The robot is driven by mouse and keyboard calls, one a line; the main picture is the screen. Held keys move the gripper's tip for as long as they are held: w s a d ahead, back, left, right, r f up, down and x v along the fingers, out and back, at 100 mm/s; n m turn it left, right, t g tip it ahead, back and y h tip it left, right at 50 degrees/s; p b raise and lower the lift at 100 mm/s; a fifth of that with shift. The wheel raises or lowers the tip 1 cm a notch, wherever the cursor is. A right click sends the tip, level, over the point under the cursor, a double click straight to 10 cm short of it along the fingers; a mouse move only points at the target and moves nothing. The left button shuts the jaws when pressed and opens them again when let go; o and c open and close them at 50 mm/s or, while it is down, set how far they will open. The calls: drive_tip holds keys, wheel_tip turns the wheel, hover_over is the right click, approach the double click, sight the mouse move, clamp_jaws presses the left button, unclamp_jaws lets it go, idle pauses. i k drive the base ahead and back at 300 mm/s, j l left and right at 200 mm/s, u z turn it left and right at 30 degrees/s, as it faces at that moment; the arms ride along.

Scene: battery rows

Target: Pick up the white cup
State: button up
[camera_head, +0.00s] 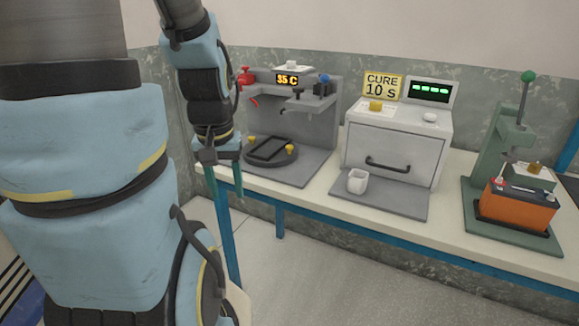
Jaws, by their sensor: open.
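The white cup (357,181) stands upright on the grey mat (396,204) in front of the white oven-like box (398,146), near the bench's front edge. My gripper (226,188) hangs from my arm at the left, pointing down, with teal fingers. It is open and empty, in front of the grey machine's base and well to the left of the cup. Nothing hides the cup in this view.
A grey machine (318,128) with a "35 C" display and a round black fixture (270,152) stands left of the cup. A green press (490,150) with an orange battery (517,207) stands at right. The blue-edged bench (450,232) has open floor before it.

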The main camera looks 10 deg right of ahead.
sight(357, 183)
drive_tip(key=l+u, duration=0.45)
drive_tip(key=k+l+u, duration=0.15)
drive_tip(key=u, duration=0.25)
drive_tip(key=k+l+u, duration=0.15)
drive_tip(key=l+u, duration=0.3)
